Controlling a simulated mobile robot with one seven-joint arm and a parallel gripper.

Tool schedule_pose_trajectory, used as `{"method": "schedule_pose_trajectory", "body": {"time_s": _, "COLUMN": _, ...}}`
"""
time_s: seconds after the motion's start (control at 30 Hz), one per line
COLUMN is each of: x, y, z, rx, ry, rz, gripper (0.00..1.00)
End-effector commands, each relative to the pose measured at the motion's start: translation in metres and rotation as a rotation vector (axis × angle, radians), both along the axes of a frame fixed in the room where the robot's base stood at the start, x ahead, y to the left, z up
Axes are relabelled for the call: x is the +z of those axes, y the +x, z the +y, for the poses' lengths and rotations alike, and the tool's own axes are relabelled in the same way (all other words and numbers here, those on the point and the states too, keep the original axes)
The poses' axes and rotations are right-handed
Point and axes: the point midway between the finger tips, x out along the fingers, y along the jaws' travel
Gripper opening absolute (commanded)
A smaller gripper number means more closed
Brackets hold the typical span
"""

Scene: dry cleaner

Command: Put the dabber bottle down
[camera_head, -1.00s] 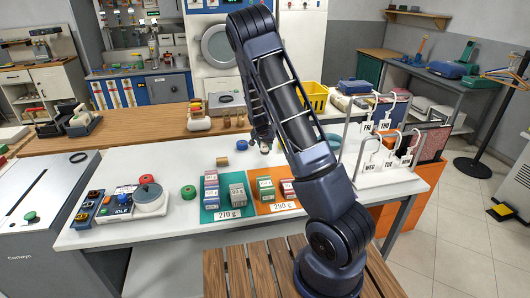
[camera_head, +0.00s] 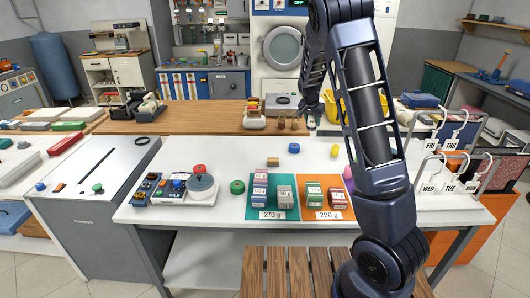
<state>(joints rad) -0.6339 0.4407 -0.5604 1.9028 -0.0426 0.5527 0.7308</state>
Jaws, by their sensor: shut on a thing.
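My gripper (camera_head: 312,108) is at the end of my raised arm, by the front edge of the wooden counter (camera_head: 190,118). It is small and dark in the view. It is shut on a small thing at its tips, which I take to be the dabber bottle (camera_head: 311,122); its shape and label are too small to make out. I cannot tell whether it touches the counter. Two small brown bottles (camera_head: 281,120) stand on the counter just left of the gripper.
A white table (camera_head: 220,215) in front holds a teal mat (camera_head: 254,207) and an orange mat (camera_head: 315,210) with small boxes, a blue disc (camera_head: 294,148), a green disc (camera_head: 237,187) and a wooden block (camera_head: 273,161). A yellow basket (camera_head: 345,105) stands right of the gripper.

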Motion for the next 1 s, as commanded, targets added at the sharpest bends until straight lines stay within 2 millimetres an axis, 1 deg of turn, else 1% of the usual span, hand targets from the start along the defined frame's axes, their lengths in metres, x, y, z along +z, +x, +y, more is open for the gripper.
{"method": "schedule_pose_trajectory", "body": {"time_s": 0.03, "x": 0.000, "y": 0.005, "z": 0.022, "rx": 0.025, "ry": -0.001, "rz": -0.001, "gripper": 0.15}}
{"method": "schedule_pose_trajectory", "body": {"time_s": 0.17, "x": 0.001, "y": 0.014, "z": 0.078, "rx": 0.081, "ry": -0.004, "rz": -0.001, "gripper": 0.15}}
{"method": "schedule_pose_trajectory", "body": {"time_s": 0.2, "x": 0.002, "y": 0.016, "z": 0.096, "rx": 0.099, "ry": -0.004, "rz": -0.003, "gripper": 0.15}}
{"method": "schedule_pose_trajectory", "body": {"time_s": 0.27, "x": 0.002, "y": 0.018, "z": 0.122, "rx": 0.125, "ry": -0.005, "rz": -0.001, "gripper": 0.15}}
{"method": "schedule_pose_trajectory", "body": {"time_s": 0.3, "x": 0.002, "y": 0.019, "z": 0.140, "rx": 0.143, "ry": -0.006, "rz": -0.001, "gripper": 0.15}}
{"method": "schedule_pose_trajectory", "body": {"time_s": 0.47, "x": 0.002, "y": 0.017, "z": 0.211, "rx": 0.210, "ry": -0.006, "rz": -0.002, "gripper": 0.15}}
{"method": "schedule_pose_trajectory", "body": {"time_s": 0.5, "x": 0.002, "y": 0.015, "z": 0.228, "rx": 0.226, "ry": -0.006, "rz": -0.002, "gripper": 0.15}}
{"method": "schedule_pose_trajectory", "body": {"time_s": 0.6, "x": 0.002, "y": 0.010, "z": 0.269, "rx": 0.262, "ry": -0.004, "rz": -0.002, "gripper": 0.15}}
{"method": "schedule_pose_trajectory", "body": {"time_s": 0.7, "x": 0.002, "y": 0.003, "z": 0.305, "rx": 0.296, "ry": -0.003, "rz": -0.001, "gripper": 0.15}}
{"method": "schedule_pose_trajectory", "body": {"time_s": 0.8, "x": 0.001, "y": -0.003, "z": 0.331, "rx": 0.319, "ry": -0.002, "rz": 0.000, "gripper": 0.15}}
{"method": "schedule_pose_trajectory", "body": {"time_s": 0.9, "x": 0.001, "y": -0.008, "z": 0.349, "rx": 0.334, "ry": -0.001, "rz": 0.000, "gripper": 0.15}}
{"method": "schedule_pose_trajectory", "body": {"time_s": 1.0, "x": -0.001, "y": -0.010, "z": 0.359, "rx": 0.343, "ry": 0.000, "rz": 0.001, "gripper": 0.15}}
